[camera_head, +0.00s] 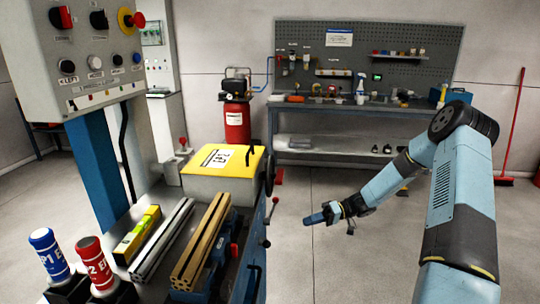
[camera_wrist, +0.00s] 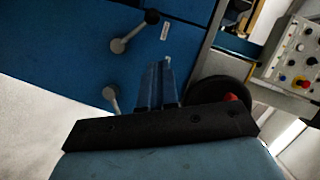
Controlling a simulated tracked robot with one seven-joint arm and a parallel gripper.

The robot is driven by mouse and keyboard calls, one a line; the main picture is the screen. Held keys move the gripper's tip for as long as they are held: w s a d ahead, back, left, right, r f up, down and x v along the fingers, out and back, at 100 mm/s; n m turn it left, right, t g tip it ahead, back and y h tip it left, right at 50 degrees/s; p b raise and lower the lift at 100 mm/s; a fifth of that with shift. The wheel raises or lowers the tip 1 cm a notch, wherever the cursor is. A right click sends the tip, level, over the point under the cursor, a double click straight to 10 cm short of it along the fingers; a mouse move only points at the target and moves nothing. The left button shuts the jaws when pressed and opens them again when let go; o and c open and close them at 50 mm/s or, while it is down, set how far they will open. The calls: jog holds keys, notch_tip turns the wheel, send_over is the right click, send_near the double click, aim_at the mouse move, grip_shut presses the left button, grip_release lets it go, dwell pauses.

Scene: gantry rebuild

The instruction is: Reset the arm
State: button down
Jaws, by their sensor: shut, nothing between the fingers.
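My gripper (camera_head: 320,218) shows in the head view right of the blue bench, out over open floor, with its fingers pointing left. The fingers are shut together with nothing between them. My light-blue arm reaches in from the right side of the picture. In the wrist view my gripper (camera_wrist: 160,72) shows as two blue fingers side by side, pointing at the blue bench front (camera_wrist: 75,35), apart from it as far as I can tell.
The bench carries a yellow-topped box (camera_head: 217,160), a spirit level (camera_head: 137,234), metal profiles (camera_head: 163,240) and blue (camera_head: 48,255) and red (camera_head: 95,265) cylinders. Lever handles (camera_wrist: 130,35) stick out of its front. A control panel (camera_head: 85,50) stands left. Floor (camera_head: 330,270) around my gripper is clear.

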jog(key=s+r+m+t+h, duration=0.1)
jog(key=s+r+h, duration=0.55)
jog(key=r, duration=0.55)
jog(key=s+r+m+h, duration=0.1)
jog(key=s+r+h, duration=0.4)
jog(key=s+r, duration=0.45)
jog(key=s+d+r+m+t+h, duration=0.2)
jog(key=s+r+t, duration=0.1)
jog(key=s+r, duration=0.4)
jog(key=s+d+r+m+t+h, duration=0.2)
jog(key=s+r+t, duration=0.2)
jog(key=s+r, duration=0.3)
jog(key=s, duration=0.4)
jog(key=shift+d+m, duration=0.3)
